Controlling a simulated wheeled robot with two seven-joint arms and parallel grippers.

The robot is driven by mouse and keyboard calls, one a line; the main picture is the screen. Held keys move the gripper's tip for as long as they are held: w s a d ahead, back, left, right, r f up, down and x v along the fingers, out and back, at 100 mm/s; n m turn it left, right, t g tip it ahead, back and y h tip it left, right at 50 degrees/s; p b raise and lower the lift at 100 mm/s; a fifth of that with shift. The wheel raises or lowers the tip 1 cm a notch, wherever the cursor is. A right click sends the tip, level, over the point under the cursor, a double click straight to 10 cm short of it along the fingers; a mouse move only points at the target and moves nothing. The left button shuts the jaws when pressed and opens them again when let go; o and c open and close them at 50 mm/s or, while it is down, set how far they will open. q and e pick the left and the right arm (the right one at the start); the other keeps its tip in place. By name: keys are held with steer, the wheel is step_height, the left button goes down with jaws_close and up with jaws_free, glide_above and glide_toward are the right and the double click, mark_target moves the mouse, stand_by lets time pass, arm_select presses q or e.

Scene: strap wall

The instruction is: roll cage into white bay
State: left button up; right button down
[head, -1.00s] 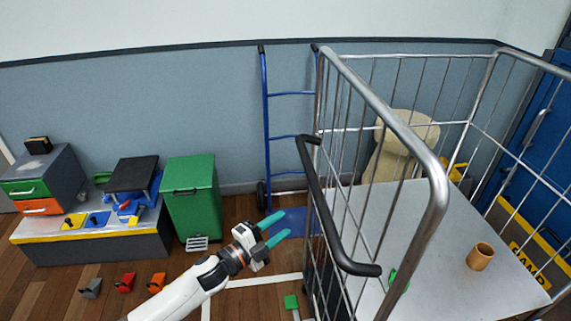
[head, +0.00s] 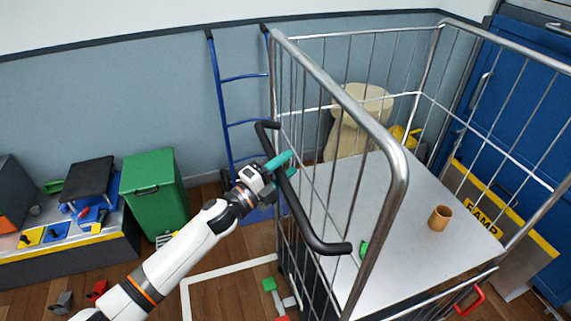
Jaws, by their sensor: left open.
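The roll cage (head: 392,220) is a grey wire-sided cart with a flat grey deck, filling the right half of the head view. A black bent handle (head: 298,213) runs along its near left side. My left gripper (head: 285,168) is open at the upper part of this handle, its teal fingers around or beside the bar; I cannot tell which. A white outline (head: 228,272) on the floor, left of the cage, looks like the white bay. Part of it is hidden by my left arm and the cage. My right gripper is not in view.
A brown cup (head: 440,217) stands on the deck. A blue hand truck (head: 222,105) leans at the wall behind. A green bin (head: 152,195) and a low bench stand at left. Blue doors (head: 530,110) and a yellow-edged ramp board (head: 490,232) are at right.

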arm_select(q)
steer(key=shift+w+d, duration=0.15)
jaws_close()
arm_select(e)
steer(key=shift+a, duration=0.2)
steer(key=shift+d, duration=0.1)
